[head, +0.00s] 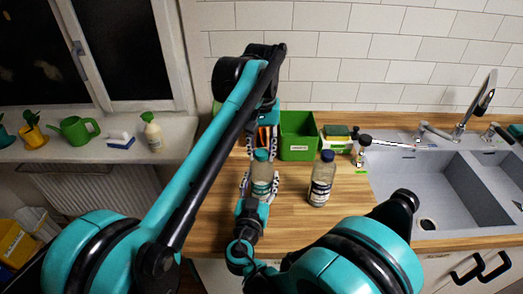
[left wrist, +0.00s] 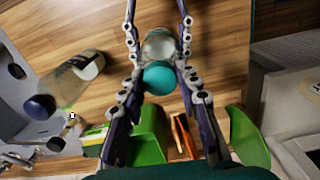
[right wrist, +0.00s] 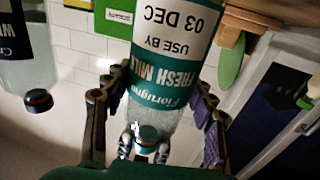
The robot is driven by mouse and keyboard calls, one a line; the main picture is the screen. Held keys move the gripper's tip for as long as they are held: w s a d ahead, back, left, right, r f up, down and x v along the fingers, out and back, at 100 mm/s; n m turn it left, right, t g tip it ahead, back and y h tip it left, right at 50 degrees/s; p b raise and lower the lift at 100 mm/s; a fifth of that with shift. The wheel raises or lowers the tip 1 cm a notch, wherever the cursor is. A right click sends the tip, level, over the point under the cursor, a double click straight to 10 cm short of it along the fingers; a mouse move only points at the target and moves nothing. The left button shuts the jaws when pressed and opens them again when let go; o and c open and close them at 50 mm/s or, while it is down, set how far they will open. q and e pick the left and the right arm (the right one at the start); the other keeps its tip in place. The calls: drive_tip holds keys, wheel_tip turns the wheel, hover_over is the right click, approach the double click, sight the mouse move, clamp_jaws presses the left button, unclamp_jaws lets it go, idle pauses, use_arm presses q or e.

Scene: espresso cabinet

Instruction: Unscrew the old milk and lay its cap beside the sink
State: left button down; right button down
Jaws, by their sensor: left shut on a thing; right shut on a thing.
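A milk bottle (head: 262,184) with a teal cap (head: 261,155) stands upright on the wooden counter. Its label reads "FRESH MILK, USE BY 03 DEC" in the right wrist view (right wrist: 165,75), which is upside down. My left gripper (left wrist: 160,80) reaches in from behind and above, its fingers closed on either side of the cap (left wrist: 160,77). My right gripper (head: 261,188) comes from the front and is shut around the bottle's body. The cap sits at the bottle's neck; I cannot tell whether it is loosened. The grey sink (head: 418,168) is at the right.
A similar bottle with a dark blue cap (head: 321,180) stands close to the right. A green crate (head: 298,136) and sponges (head: 336,132) are behind, with a small dark-capped bottle (head: 362,150) beside the sink. The counter in front of the sponges has some free room.

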idle(0.8)
use_arm(q)
drive_tip(key=c, duration=1.1)
unclamp_jaws()
wheel_tip(320, 180, up, 4)
drive_tip(key=shift+r, duration=0.3)
drive_tip(key=shift+c, duration=0.5)
drive_tip(key=m, duration=0.2)
drive_tip(key=r+m, duration=0.1)
drive_tip(key=m, duration=0.2)
drive_tip(key=shift+r+m, duration=0.3)
drive_tip(key=shift+m, duration=0.1)
drive_tip(key=m, duration=0.2)
drive_tip(key=r+m, duration=0.1)
drive_tip(key=m, duration=0.3)
drive_tip(key=shift+r+m, duration=0.35)
drive_tip(key=shift+m, duration=0.05)
drive_tip(key=shift+f, duration=0.2)
wheel_tip(320, 180, down, 8)
drive_tip(key=shift+r, duration=0.25)
